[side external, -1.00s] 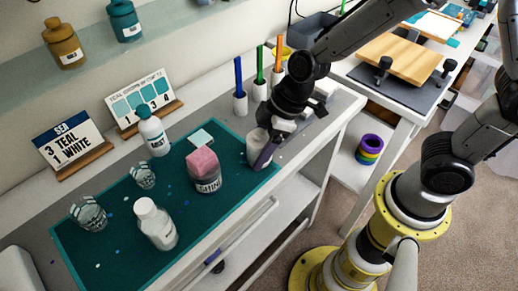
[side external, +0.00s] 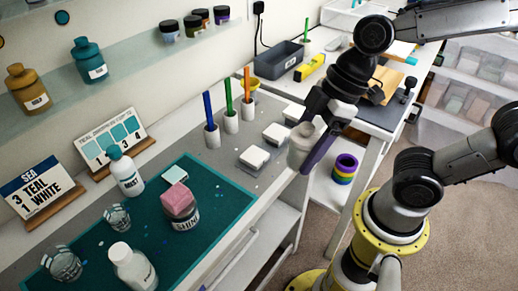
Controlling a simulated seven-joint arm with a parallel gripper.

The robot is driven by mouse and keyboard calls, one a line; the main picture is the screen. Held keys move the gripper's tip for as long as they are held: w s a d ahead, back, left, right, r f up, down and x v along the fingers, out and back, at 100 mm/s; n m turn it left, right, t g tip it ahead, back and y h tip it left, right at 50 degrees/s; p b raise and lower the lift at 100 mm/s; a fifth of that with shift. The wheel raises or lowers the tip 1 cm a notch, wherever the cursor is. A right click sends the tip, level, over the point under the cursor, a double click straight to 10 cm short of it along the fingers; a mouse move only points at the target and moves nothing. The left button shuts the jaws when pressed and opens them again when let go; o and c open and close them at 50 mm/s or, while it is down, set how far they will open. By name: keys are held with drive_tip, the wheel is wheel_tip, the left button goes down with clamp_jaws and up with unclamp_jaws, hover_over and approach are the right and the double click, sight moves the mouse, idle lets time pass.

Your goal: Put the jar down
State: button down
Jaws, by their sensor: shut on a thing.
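The jar (side external: 299,154) is pale, whitish and looks upright. My gripper (side external: 308,148) is shut on it, with a dark purple finger across its right side. The jar shows at the front right edge of the grey bench top, beyond the right end of the teal mat (side external: 228,209). I cannot tell whether its base is above the bench or past its edge. The gripper hides part of the jar.
White square pads (side external: 254,158) lie just left of the jar. Pens in holders (side external: 211,135) stand behind. Coloured rings (side external: 345,168) sit on a lower shelf.

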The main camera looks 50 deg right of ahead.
drive_tip(key=shift+s+r, duration=0.1)
drive_tip(key=shift+m, duration=0.3)
drive_tip(key=shift+d+m, duration=0.1)
drive_tip(key=shift+m, duration=0.2)
drive_tip(key=w+d+r+m+t+h, duration=0.1)
drive_tip(key=w+r+m+h, duration=0.25)
drive_tip(key=w+m, duration=0.8)
drive_tip(key=w+a+f+n, duration=0.1)
drive_tip(key=w+f, duration=0.3)
drive_tip(key=w, duration=0.2)
drive_tip(key=w+a+f, duration=0.2)
drive_tip(key=w+f, duration=0.2)
drive_tip(key=w, duration=0.2)
drive_tip(key=w+a+f+n, duration=0.1)
drive_tip(key=w+a+f, duration=0.1)
drive_tip(key=w+f, duration=0.2)
drive_tip(key=shift+w+a+n+t, duration=0.1)
drive_tip(key=shift+w+n+t, duration=0.25)
drive_tip(key=shift+w, duration=0.6)
drive_tip(key=shift+w+a+f, duration=0.15)
drive_tip(key=shift+w+f, duration=0.35)
drive_tip(key=shift+f, duration=1.65)
